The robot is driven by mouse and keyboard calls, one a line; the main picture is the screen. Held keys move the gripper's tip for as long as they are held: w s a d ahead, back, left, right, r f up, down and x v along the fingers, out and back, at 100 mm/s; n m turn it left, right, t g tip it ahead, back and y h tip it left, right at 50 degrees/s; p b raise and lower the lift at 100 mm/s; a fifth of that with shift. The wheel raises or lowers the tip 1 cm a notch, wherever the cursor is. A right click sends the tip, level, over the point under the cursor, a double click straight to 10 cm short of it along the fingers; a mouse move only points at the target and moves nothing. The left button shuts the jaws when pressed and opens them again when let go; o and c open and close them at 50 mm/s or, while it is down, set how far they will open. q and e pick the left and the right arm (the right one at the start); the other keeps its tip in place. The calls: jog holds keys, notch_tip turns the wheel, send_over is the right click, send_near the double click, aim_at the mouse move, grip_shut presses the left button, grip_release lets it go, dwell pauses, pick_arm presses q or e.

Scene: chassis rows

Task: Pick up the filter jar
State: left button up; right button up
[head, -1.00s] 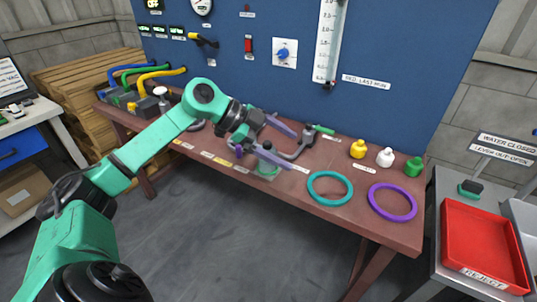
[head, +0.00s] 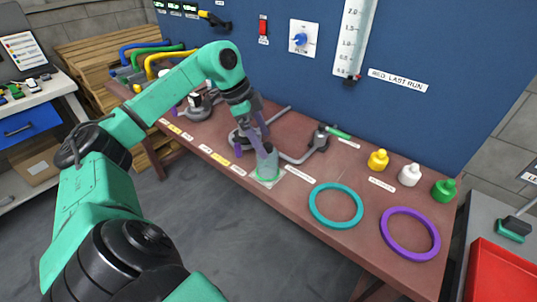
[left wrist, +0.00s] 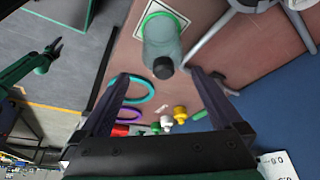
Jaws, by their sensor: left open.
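The filter jar (head: 267,166) is a clear jar with a green ring at its base. It stands upright on a small pale square on the brown bench. In the left wrist view the jar (left wrist: 161,42) shows a dark grey cap and lies just beyond the fingertips. My left gripper (head: 263,143) is open and empty, right above and beside the jar, partly covering it in the head view. In the left wrist view its two purple fingers (left wrist: 158,78) are spread, with the jar's cap near the gap between their tips. A green arm with a dark end, apparently my right, shows small there.
A metal bracket with a green handle (head: 338,132) stands just right of the jar. A teal ring (head: 315,212) and a purple ring (head: 387,238) lie further right. Yellow (head: 378,160), white and green bottles stand behind them. A blue panel (head: 420,45) rises behind the bench.

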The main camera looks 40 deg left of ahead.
aim_at(272, 156)
pick_arm(q)
jog(key=x, duration=0.6)
jog(key=shift+w+f+p, duration=0.2)
jog(key=shift+f+p, duration=0.1)
jog(key=shift+f, duration=0.1)
jog(key=shift+w+f, duration=0.2)
jog(key=shift+f, duration=0.15)
jog(key=c, duration=1.3)
notch_tip(272, 156, up, 20)
jog(key=p, duration=0.4)
jog(key=shift+r, duration=0.1)
pick_arm(e)
jog(key=r, duration=0.1)
jog(key=w+r, duration=0.1)
jog(key=r, duration=0.2)
jog(key=shift+w+a+r, duration=0.1)
jog(key=shift+w+r, duration=0.15)
jog(key=shift+r, duration=0.15)
jog(key=shift+r, duration=0.1)
